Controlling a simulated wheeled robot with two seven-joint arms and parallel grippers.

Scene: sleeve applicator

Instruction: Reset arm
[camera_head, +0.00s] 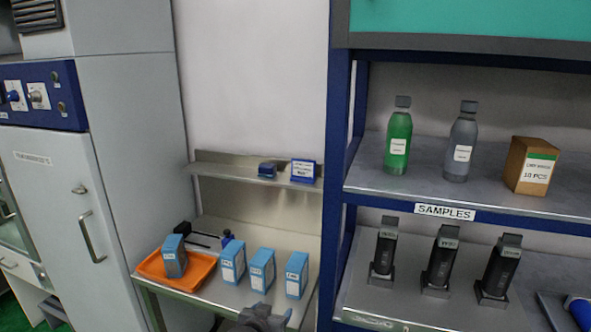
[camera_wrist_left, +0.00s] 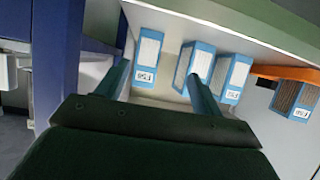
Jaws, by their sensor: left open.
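My left gripper (camera_head: 264,316) shows at the bottom edge of the head view, in front of the steel bench. In the left wrist view its two fingers (camera_wrist_left: 158,84) are spread apart, with nothing held between them. Beyond the fingers stand blue-and-white boxes (camera_wrist_left: 147,58). In the head view three such boxes stand in a row on the bench, the rightmost one (camera_head: 297,275) closest to the gripper. Another blue box (camera_head: 174,257) sits in an orange tray (camera_head: 198,278). My right gripper is in neither view.
A blue-framed shelf (camera_head: 335,190) to the right holds a green bottle (camera_head: 398,143), a grey bottle (camera_head: 460,145), a cardboard box (camera_head: 531,166) and three dark devices (camera_head: 441,262). A ledge (camera_head: 225,172) is above the bench. A grey cabinet (camera_head: 65,190) stands left.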

